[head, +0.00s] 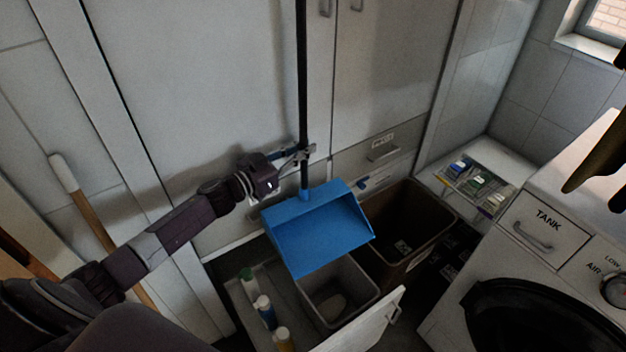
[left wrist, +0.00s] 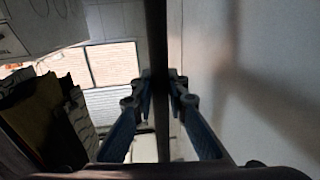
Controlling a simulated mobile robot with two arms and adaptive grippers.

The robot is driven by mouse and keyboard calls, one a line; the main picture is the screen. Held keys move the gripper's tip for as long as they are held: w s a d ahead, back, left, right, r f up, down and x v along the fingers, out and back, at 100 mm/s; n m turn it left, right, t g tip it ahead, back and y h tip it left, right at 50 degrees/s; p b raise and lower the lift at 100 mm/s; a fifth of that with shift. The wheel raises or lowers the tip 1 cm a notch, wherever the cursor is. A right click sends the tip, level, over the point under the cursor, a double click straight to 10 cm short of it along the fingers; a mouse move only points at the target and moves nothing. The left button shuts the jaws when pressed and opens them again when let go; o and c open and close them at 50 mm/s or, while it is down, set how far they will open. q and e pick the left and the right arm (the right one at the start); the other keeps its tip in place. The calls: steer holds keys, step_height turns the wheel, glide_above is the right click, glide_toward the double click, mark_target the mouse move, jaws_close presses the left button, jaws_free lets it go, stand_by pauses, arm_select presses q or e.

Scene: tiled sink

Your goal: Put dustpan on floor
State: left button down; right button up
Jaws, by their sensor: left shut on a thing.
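The dustpan (head: 318,230) is blue with a long black upright handle, in the middle of the head view. My left gripper (head: 303,152) is shut on the handle just above the pan. In the left wrist view the dark handle (left wrist: 158,70) runs between the two fingers of my left gripper (left wrist: 160,90). The pan hangs in front of the bins, and its lower edge overlaps the grey bin in the picture. The floor is mostly hidden by bins and furniture. My right gripper is not clearly in view.
A grey bin (head: 365,302) and a brown bin (head: 452,222) stand below and right of the pan. Several bottles (head: 265,311) stand at lower left. A washing machine (head: 545,255) is at right. White cabinet doors (head: 200,90) stand behind. A wooden-handled tool (head: 90,213) leans at left.

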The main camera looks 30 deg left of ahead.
arm_select(q)
steer(key=shift+d+r, duration=0.1)
steer(key=s+d+f, duration=0.1)
steer(key=s+d, duration=0.9)
steer(key=d, duration=0.5)
steer(key=s+a+r+n+t+y, duration=0.1)
steer(key=s+r+n+y, duration=0.3)
steer(key=s+r, duration=0.5)
steer(key=s+y, duration=0.2)
steer(key=shift+s+a+y, duration=0.3)
steer(key=shift+s+y, duration=0.05)
steer(key=shift+y, duration=0.05)
